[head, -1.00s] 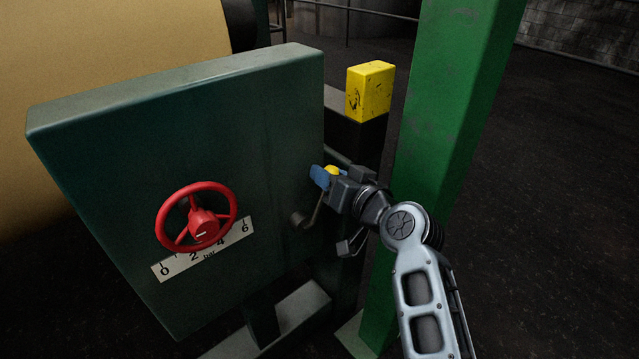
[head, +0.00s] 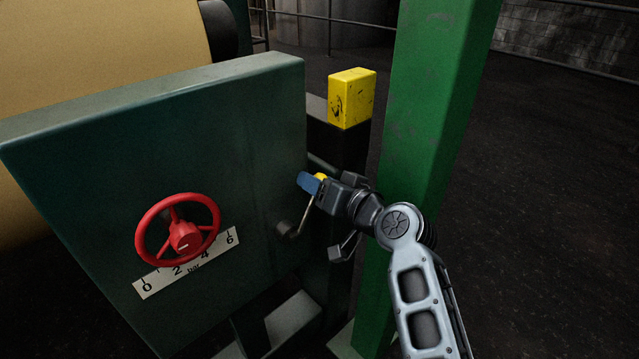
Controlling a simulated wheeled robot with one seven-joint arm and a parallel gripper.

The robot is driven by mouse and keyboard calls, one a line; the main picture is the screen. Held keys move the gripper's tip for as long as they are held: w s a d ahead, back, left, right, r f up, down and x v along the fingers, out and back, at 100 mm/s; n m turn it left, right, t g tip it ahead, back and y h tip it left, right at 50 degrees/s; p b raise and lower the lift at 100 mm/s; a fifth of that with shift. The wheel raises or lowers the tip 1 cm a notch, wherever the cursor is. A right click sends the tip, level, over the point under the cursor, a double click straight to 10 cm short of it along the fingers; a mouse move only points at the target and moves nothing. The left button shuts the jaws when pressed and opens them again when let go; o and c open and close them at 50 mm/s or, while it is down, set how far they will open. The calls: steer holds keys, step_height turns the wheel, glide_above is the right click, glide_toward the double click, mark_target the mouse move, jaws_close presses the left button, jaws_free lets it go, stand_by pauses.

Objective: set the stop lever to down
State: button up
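The stop lever (head: 288,229) is on the right part of the dark green panel. Its grey hub is low and its thin rod slants up and to the right, so the lever points up. A yellow piece (head: 321,177), which looks like its knob, shows at the top, partly hidden by my gripper. My gripper (head: 312,182) reaches in from the right, with a blue fingertip just in front of the yellow piece. The other finger is hidden, so I cannot tell whether it is shut on the knob.
A red handwheel (head: 178,235) with a bar scale (head: 187,264) is on the panel (head: 90,180) left of the lever. A green post (head: 425,120) stands close behind my arm. A yellow block (head: 351,98) tops a dark post. Open floor lies at the right.

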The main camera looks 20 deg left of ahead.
steer(key=v, duration=0.7)
steer(key=shift+s+d, duration=0.25)
steer(key=shift+d, duration=0.05)
stand_by(0.3)
steer(key=s+d+f+m+t+h+p, duration=0.1)
steer(key=s+d+f+m+t+h, duration=0.1)
steer(key=s+d+f, duration=0.4)
steer(key=s+d+f+m+t+h+p, duration=0.2)
steer(key=s+d+f+h, duration=0.15)
steer(key=d, duration=0.45)
steer(key=s+d+f+m+t+h+p, duration=0.2)
steer(key=s+d+h, duration=0.1)
steer(key=s+d, duration=0.8)
steer(key=s+d+r+h+p, duration=0.1)
steer(key=s+d+r+h, duration=0.2)
steer(key=s, duration=0.4)
steer(key=s+d+r+h+p, duration=0.1)
steer(key=s+d+r, duration=0.2)
steer(key=s+d, duration=0.3)
steer(key=shift+t+h, duration=0.6)
steer(key=shift+h, duration=0.05)
steer(key=s+d+r, duration=0.1)
steer(key=s+r, duration=0.2)
steer(key=s+r+p, duration=0.1)
steer(key=s+r, duration=0.3)
steer(key=s+d+r, duration=0.1)
steer(key=s+r, duration=0.2)
steer(key=r, duration=0.1)
steer(key=shift+s+d, duration=0.35)
